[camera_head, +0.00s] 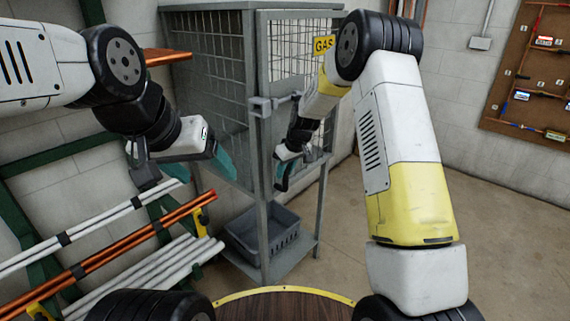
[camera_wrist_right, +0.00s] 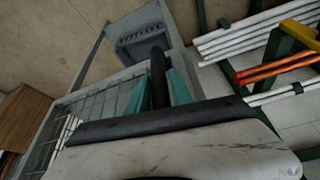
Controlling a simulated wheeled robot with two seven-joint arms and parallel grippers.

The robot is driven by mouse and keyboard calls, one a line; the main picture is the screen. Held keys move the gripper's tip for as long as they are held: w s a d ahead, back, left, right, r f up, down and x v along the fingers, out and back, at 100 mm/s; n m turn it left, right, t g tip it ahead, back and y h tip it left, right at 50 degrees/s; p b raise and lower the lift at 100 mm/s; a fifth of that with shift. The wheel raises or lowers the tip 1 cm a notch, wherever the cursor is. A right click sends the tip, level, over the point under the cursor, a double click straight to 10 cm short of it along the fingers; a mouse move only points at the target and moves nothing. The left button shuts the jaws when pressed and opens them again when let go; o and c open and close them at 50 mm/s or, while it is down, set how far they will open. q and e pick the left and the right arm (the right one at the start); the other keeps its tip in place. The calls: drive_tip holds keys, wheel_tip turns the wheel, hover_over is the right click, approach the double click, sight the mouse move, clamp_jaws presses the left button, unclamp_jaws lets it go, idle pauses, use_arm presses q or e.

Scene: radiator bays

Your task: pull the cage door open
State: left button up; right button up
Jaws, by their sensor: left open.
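The grey mesh gas cage (camera_head: 215,90) stands in the middle of the head view. Its front door (camera_head: 290,55) carries a yellow GAS sign (camera_head: 324,44) and looks closed or nearly so; my right arm covers much of it. A grey latch bracket (camera_head: 262,106) is at the door's left edge. My right gripper (camera_head: 282,176) is at the front, just right of the left corner post. In the right wrist view its teal fingers (camera_wrist_right: 160,90) close on both sides of a dark upright handle (camera_wrist_right: 158,66). My left gripper (camera_head: 222,158) is open and empty, left of the cage.
A grey-blue crate (camera_head: 262,234) sits on the cage's lower shelf. A green rack with white and copper pipes (camera_head: 140,236) stands at the left. A wooden round top (camera_head: 280,305) is at the bottom. The floor (camera_head: 500,220) right of the cage is clear.

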clamp_jaws()
idle(1.1)
